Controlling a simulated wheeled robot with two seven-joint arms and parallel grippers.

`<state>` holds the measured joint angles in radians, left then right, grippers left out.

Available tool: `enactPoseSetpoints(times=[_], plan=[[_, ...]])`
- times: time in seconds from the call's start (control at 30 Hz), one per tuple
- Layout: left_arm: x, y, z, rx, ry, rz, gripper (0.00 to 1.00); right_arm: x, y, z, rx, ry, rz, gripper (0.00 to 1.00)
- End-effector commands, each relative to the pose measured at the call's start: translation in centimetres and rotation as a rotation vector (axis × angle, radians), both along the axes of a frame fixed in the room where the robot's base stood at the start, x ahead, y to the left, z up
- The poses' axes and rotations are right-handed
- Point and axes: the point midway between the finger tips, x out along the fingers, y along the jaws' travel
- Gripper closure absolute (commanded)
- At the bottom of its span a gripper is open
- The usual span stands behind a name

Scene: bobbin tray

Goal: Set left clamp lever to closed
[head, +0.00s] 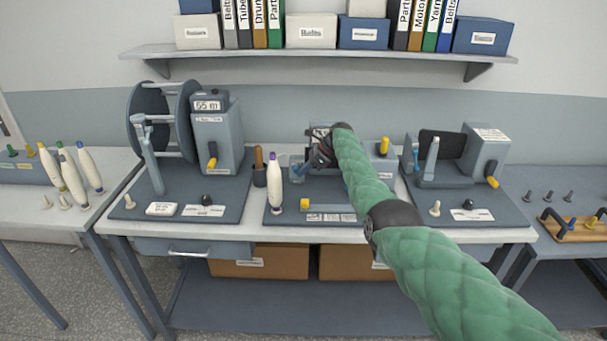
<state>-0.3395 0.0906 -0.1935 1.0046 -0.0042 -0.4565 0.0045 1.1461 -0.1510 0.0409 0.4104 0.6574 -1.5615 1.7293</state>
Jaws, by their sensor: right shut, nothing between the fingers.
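My right arm comes in from the lower right in its green sleeve. My right gripper (318,158) is shut and empty at the middle machine (340,186), in front of its upper left part. A small blue part (297,169) shows just left of the fingers; whether they touch it I cannot tell. The arm and gripper hide much of this machine. A yellow handle (384,145) stands upright at its right side. Yellow handles also hang on the left machine (212,160) and the right machine (492,182). No readable label marks the left clamp lever. My left gripper is out of view.
A white bobbin with a purple tip (274,184) stands left of the gripper, beside a dark cup (260,176). The large reel (147,118) stands further left. A shelf (320,53) with binders and boxes hangs above. Several bobbins stand on the left table.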

Motion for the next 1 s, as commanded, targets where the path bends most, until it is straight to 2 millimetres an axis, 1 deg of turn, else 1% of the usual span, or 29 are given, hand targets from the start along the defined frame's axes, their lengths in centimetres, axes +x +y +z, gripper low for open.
enactPoseSetpoints(times=[0.03,0.27,0.67,0.77,0.83,0.87,0.93,1.0], plan=[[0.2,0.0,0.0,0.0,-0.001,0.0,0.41,0.1,0.1,0.3,0.002,-0.001,0.0,1.0],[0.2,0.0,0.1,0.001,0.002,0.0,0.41,0.2,0.1,0.5,0.003,0.001,0.0,1.0],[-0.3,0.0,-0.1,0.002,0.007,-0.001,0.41,0.3,-0.1,0.8,0.004,-0.002,0.0,1.0],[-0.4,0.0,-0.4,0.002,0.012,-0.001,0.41,0.4,-0.8,1.4,0.005,-0.003,0.0,1.0],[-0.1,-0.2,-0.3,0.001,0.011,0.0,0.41,0.5,-1.5,2.1,0.005,-0.004,0.0,1.0],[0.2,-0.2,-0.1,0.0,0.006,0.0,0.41,0.5,-1.9,2.5,0.005,-0.004,0.0,1.0],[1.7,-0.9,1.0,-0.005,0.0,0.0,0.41,0.6,-2.7,3.2,0.005,-0.003,0.0,1.0],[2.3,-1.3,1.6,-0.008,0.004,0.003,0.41,0.7,-3.5,3.8,0.004,-0.001,-0.001,1.0]])
